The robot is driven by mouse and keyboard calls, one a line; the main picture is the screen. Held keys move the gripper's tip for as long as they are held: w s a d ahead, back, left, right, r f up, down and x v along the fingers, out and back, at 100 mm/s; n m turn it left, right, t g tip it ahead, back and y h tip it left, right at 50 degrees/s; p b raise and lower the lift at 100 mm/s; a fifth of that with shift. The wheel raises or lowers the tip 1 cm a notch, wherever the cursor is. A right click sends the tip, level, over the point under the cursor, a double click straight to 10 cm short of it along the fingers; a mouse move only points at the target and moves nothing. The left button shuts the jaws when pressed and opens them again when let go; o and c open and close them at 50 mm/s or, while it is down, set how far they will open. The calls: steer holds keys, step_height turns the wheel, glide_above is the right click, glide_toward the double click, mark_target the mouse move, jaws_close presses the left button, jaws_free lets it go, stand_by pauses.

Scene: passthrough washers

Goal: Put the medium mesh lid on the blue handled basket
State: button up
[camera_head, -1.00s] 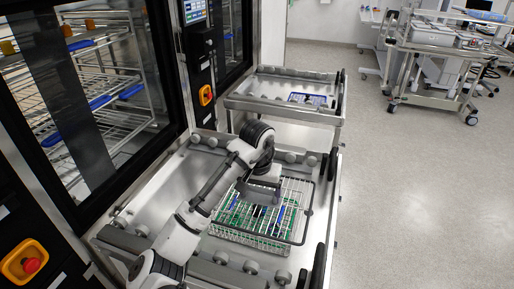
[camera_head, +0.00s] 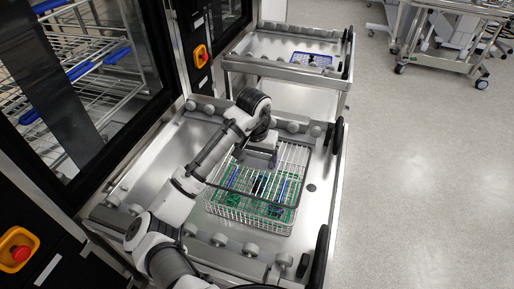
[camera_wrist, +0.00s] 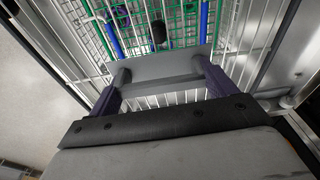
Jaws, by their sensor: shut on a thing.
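The medium mesh lid (camera_head: 292,157), a wire grid with a dark rim, is held by my gripper (camera_head: 262,160) over the silver wire basket (camera_head: 250,221). The lid covers much of the basket in the head view; I cannot tell whether they touch. Blue handles and green mesh inside the basket show through the lid's wires. In the wrist view my gripper (camera_wrist: 158,72) is shut, with the lid's wires (camera_wrist: 245,45) beyond it. A blue handle (camera_wrist: 203,22) and green mesh lie beneath. The fingertips' exact hold on the lid is partly hidden.
The basket stands on a steel loading table (camera_head: 165,165) with grey rollers along its edges. A second steel cart (camera_head: 275,47) behind holds a blue basket (camera_head: 311,60). A washer with a glass door (camera_head: 75,90) stands at left. Open floor (camera_head: 425,180) lies at right.

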mark_target(257, 165)
steer(key=shift+f+b, duration=2.35)
steer(key=shift+f, duration=0.65)
steer(key=shift+s+p, duration=0.1)
steer(key=shift+p, duration=0.3)
steer(key=shift+f, duration=0.25)
steer(key=shift+f+b, duration=0.85)
steer(key=shift+f, duration=0.3)
steer(key=o, duration=1)
steer(key=shift+o, duration=0.2)
